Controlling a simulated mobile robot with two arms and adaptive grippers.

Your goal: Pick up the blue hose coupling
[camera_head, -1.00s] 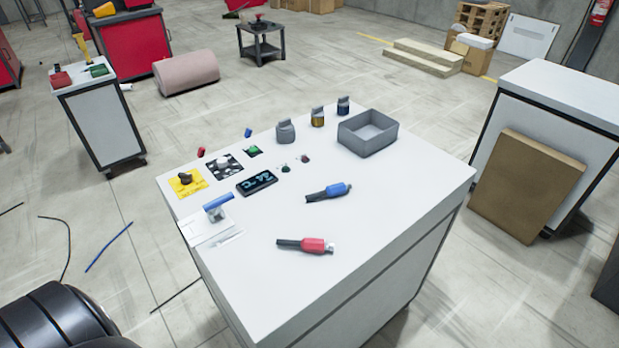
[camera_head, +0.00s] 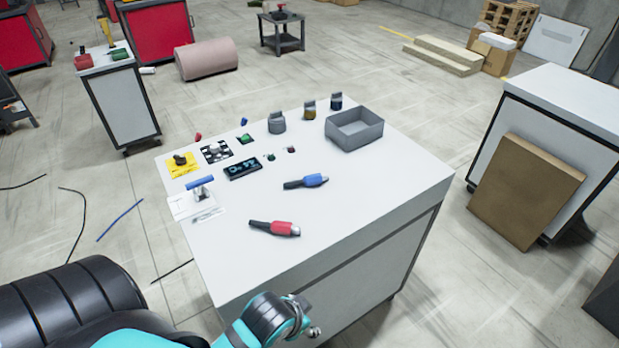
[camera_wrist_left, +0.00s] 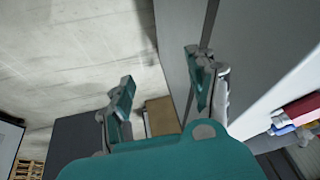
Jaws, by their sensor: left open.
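The blue hose coupling (camera_head: 314,180), with a dark hose end at its left, lies on the white cabinet top (camera_head: 370,190), right of the middle. A red hose coupling (camera_head: 281,228) with a similar dark end lies nearer to me. My left arm shows at the bottom of the head view, below the cabinet's near edge and clear of both couplings. In the left wrist view, my left gripper (camera_wrist_left: 162,90) has its fingers apart with nothing between them. A red part (camera_wrist_left: 300,109) and a blue part (camera_wrist_left: 284,130) show at that view's right edge. My right gripper is not in view.
A grey open bin (camera_head: 355,130) stands at the top's far right, beside several small jars. A dark display (camera_head: 243,169), a yellow card (camera_head: 183,164) and a blue-handled tool (camera_head: 200,184) lie at the left. The top's front right is clear.

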